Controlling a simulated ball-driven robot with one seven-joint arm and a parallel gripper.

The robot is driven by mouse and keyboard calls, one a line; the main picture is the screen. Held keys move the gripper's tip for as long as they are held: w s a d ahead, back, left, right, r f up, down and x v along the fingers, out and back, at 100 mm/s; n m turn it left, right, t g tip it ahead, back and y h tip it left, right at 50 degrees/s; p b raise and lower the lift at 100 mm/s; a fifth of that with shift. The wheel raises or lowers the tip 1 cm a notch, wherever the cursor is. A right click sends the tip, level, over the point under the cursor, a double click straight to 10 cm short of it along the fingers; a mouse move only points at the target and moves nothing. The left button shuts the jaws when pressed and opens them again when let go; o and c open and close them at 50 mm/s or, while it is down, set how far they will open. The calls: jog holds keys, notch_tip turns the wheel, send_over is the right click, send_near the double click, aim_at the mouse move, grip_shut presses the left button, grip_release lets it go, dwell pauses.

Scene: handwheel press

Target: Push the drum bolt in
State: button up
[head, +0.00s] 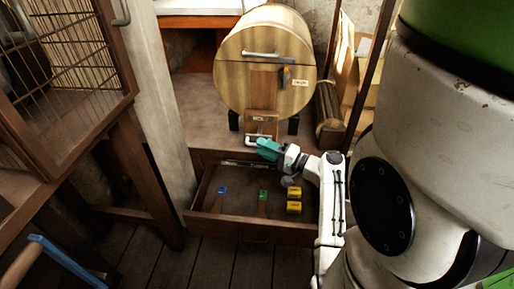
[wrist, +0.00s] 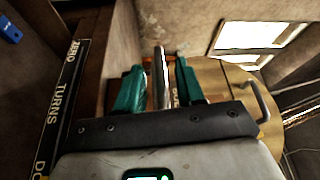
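The wooden drum (head: 240,80) lies on its side at the back, its round face toward me, with a metal handle (head: 260,54) on it. A small labelled wooden block (head: 262,128) sits below the face, with the metal bolt (head: 250,140) by it. My gripper (head: 262,147), with green fingers, is at the bolt and hides part of it. In the wrist view a metal rod (wrist: 161,75), which looks like the bolt, stands between the two fingers (wrist: 160,88). Gaps show on both sides of it, so the fingers look open around it.
An open drawer (head: 205,213) below the drum holds blue and green tags and yellow blocks (head: 294,200). Its lettered edge (wrist: 62,100) shows in the wrist view. A wooden cage cabinet (head: 110,110) stands left, beside a pale post (head: 160,90). A wooden rack stands right of the drum.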

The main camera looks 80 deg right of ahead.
jog(key=shift+x, duration=1.5)
grip_shut()
